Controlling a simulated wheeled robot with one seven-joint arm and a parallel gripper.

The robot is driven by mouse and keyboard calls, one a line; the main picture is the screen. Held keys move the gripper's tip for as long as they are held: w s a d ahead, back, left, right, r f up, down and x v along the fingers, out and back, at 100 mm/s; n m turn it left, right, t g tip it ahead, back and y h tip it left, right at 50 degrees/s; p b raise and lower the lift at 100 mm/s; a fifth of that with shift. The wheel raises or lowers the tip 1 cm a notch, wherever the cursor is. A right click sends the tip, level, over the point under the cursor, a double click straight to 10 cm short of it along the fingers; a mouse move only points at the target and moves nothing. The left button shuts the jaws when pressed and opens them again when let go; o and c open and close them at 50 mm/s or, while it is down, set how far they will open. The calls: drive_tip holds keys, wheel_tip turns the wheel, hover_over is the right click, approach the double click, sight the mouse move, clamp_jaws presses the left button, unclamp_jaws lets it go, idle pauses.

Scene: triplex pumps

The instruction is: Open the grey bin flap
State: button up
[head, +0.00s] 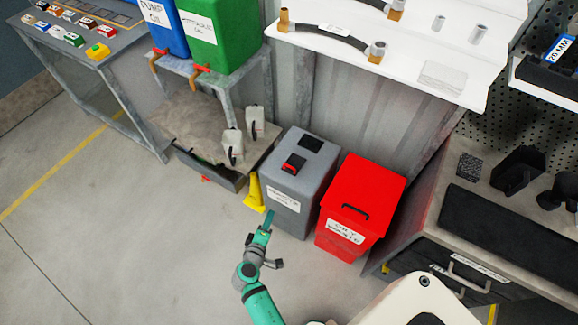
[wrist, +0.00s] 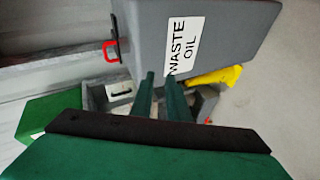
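The grey bin (head: 311,180) stands on the floor, with a white label on its front. In the wrist view the grey bin (wrist: 235,38) appears tilted and its label reads WASTE OIL. Its top looks flat, with a dark square (head: 311,143) and a red-and-black handle (head: 293,163); no flap stands raised. The red handle (wrist: 110,50) also shows at the bin's edge in the wrist view. My gripper (head: 268,218) is in front of the bin's lower left front. In the wrist view its two green fingers (wrist: 160,76) are a little apart with nothing between them.
A red bin (head: 362,205) stands close right of the grey bin. A yellow object (head: 254,192) is at its left, also in the wrist view (wrist: 215,75). A white shelf (head: 400,55) is behind and above. A workbench is at right; the left floor is clear.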

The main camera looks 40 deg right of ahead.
sight(290, 167)
drive_tip(key=w+d+r+m+g+h, duration=0.1)
drive_tip(key=w+d+r+g+h, duration=0.1)
drive_tip(key=w+d+r+h, duration=0.45)
drive_tip(key=shift+y, duration=0.95)
drive_tip(key=x, duration=0.8)
drive_tip(key=r+x, duration=0.1)
drive_tip(key=x, duration=0.3)
drive_tip(key=shift+w+d, duration=0.2)
drive_tip(key=shift+d, duration=0.2)
drive_tip(key=shift+a, duration=0.1)
clamp_jaws()
drive_tip(key=shift+s, duration=0.25)
